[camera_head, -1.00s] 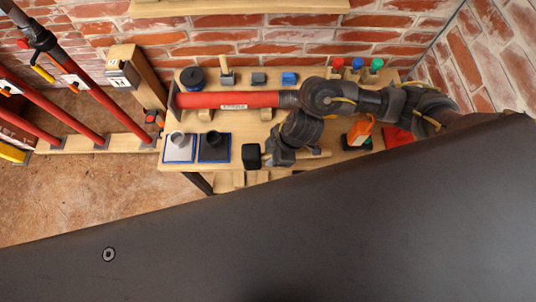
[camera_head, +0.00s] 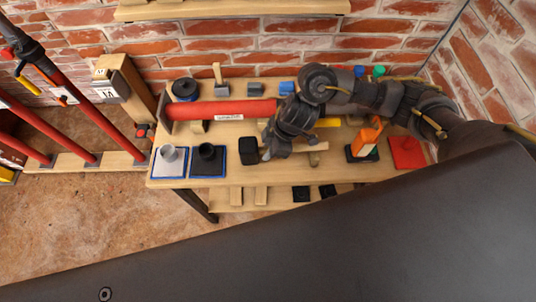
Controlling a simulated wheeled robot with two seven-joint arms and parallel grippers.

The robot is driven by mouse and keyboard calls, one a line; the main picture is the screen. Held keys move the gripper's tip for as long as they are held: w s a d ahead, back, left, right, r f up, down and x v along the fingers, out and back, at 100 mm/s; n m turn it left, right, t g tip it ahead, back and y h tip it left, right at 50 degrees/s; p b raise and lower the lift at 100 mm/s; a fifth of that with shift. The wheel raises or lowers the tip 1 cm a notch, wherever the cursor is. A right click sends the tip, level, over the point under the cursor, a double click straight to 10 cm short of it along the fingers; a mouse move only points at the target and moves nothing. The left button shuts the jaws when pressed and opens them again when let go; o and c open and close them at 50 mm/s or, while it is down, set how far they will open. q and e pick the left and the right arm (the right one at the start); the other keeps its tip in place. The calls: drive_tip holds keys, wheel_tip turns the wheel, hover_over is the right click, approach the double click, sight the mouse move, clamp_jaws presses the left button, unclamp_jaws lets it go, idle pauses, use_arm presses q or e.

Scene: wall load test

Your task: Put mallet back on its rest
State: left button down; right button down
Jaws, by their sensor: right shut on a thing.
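The mallet has a black block head (camera_head: 248,150) and a pale wooden handle (camera_head: 316,147), and appears over the front middle of the bench. My right gripper (camera_head: 272,151) is shut on the mallet's handle just right of the head. The handle lies roughly level across the picture, head to the left. Whether the mallet touches the bench top is hard to tell. I cannot pick out the mallet's rest with certainty; my right arm covers part of the bench behind it. My left gripper is not in view.
On the bench (camera_head: 225,178) a red cylinder (camera_head: 220,110) lies behind the mallet. Two dark-and-light plates with cups (camera_head: 208,160) stand left. An orange tool (camera_head: 367,138) and a red pad (camera_head: 407,152) are right. Below is a lower shelf with blocks (camera_head: 261,195).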

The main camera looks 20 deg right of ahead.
drive_tip(key=shift+w, duration=0.15)
drive_tip(key=shift+p, duration=0.3)
idle(0.4)
drive_tip(key=shift+f, duration=0.4)
drive_tip(key=c, duration=0.5)
unclamp_jaws()
drive_tip(key=shift+d+r, duration=0.1)
drive_tip(key=p+v, duration=0.5)
drive_tip(key=shift+p+v, duration=1.1)
drive_tip(key=shift+v, duration=0.35)
